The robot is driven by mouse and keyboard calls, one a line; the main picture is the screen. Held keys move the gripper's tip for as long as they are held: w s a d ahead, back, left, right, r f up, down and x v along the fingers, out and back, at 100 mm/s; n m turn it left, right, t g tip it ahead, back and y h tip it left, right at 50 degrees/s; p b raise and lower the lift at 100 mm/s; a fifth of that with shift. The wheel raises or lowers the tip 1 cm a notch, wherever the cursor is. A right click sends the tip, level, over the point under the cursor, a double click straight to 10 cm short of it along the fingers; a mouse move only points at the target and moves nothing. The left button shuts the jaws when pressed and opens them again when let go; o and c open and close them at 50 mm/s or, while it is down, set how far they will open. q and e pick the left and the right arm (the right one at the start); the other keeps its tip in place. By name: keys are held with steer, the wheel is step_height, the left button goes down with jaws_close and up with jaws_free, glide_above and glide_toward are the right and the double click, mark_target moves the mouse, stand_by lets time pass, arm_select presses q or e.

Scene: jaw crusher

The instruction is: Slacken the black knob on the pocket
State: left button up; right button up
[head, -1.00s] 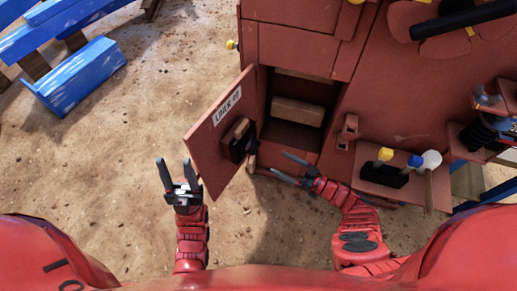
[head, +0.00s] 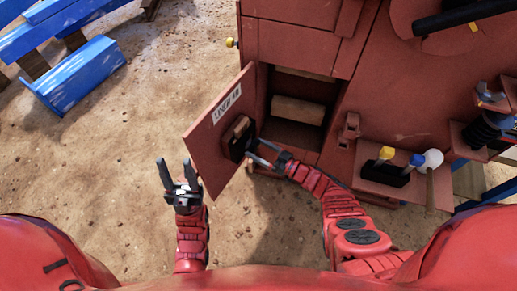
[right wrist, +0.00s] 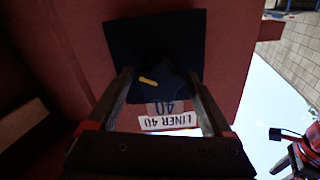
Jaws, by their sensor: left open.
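The black knob (right wrist: 170,84) with a yellow mark shows in the right wrist view, in front of the dark pocket (right wrist: 150,38) on the red door. In the head view the black pocket (head: 236,147) holds a brown block (head: 236,129) on the open door (head: 208,143); I cannot make out the knob there. My right gripper (head: 261,153) is open at the pocket's right side. In the right wrist view its fingers (right wrist: 160,78) stand on either side of the knob; contact cannot be told. My left gripper (head: 174,164) is open and empty, left of the door.
Behind the door is an open compartment (head: 289,133) with a brown block (head: 299,109) inside. A red shelf (head: 420,188) with yellow, blue and white-topped items stands right of my right arm. Blue beams (head: 75,75) lie at upper left.

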steer(key=c, duration=1.1)
steer(key=shift+o, duration=0.2)
steer(key=n+b, duration=0.1)
steer(key=n, duration=0.1)
steer(key=n+b, duration=0.1)
steer(key=n, duration=0.1)
steer(key=shift+f+n, duration=0.2)
steer(key=shift+n, duration=0.1)
steer(key=n+b, duration=0.2)
steer(key=shift+w+n+b, duration=0.1)
steer(key=shift+n+b, duration=0.2)
steer(key=shift+n, duration=0.1)
steer(key=n+b, duration=0.6)
steer(key=shift+w+d+n+b, duration=0.1)
steer(key=shift+n+b, duration=0.3)
steer(key=shift+r+n+b, duration=0.25)
steer(key=shift+n+b, duration=0.65)
steer(key=shift+b, duration=0.05)
